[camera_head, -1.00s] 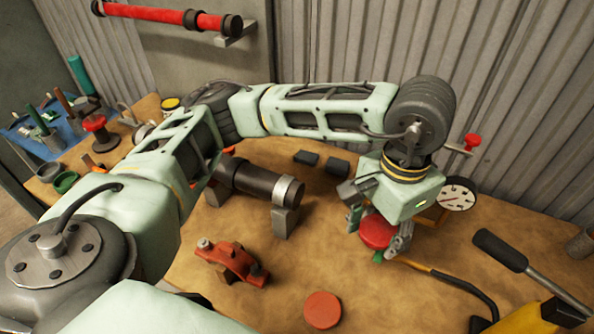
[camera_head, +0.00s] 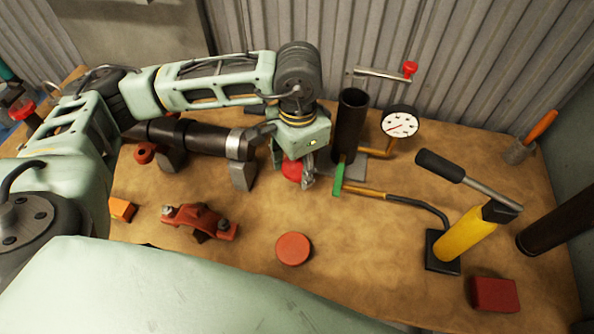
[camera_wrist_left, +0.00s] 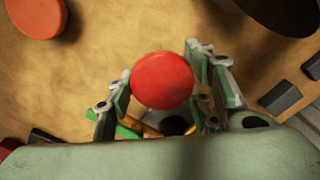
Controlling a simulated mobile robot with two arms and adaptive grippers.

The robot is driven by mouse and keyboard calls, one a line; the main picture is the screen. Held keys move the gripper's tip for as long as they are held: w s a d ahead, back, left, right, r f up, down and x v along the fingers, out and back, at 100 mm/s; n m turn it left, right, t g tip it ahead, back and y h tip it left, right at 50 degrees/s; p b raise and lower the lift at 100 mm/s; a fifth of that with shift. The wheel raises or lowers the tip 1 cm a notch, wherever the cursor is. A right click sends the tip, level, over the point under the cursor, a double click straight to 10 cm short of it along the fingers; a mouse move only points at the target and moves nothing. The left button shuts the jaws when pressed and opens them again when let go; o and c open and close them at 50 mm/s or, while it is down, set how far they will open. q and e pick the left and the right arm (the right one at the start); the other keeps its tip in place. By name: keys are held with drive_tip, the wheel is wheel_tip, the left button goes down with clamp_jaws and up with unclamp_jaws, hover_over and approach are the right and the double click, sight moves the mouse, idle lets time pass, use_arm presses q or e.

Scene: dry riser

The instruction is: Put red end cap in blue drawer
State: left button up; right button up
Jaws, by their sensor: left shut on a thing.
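The red end cap (camera_head: 291,170) is a round red piece held in my left gripper (camera_head: 293,178), near the middle of the bench. In the left wrist view the cap's round face (camera_wrist_left: 162,80) shows between the two fingers of my left gripper (camera_wrist_left: 165,88), which is shut on it. The gripper partly hides the cap in the head view, and its height above the bench is hard to tell. Only a sliver of blue (camera_head: 6,131) shows at the far left edge; I cannot tell if it is the blue drawer. My right gripper is not in view.
A dark upright pipe (camera_head: 350,120) and a gauge (camera_head: 400,122) stand right of the gripper. A dark horizontal pipe (camera_head: 195,137) on supports lies left. An orange-red disc (camera_head: 294,248), a red clamp (camera_head: 200,220) and a yellow hand pump (camera_head: 465,232) are nearer.

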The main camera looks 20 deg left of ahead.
sight(298, 177)
use_arm(q)
wheel_tip(298, 177, down, 3)
drive_tip(key=shift+f+p, duration=0.2)
drive_tip(key=shift+p, duration=0.45)
drive_tip(key=shift+f, duration=0.25)
drive_tip(key=shift+f+b, duration=0.2)
drive_tip(key=shift+b, duration=0.1)
drive_tip(key=o, duration=1.3)
drive_tip(key=shift+r, duration=0.1)
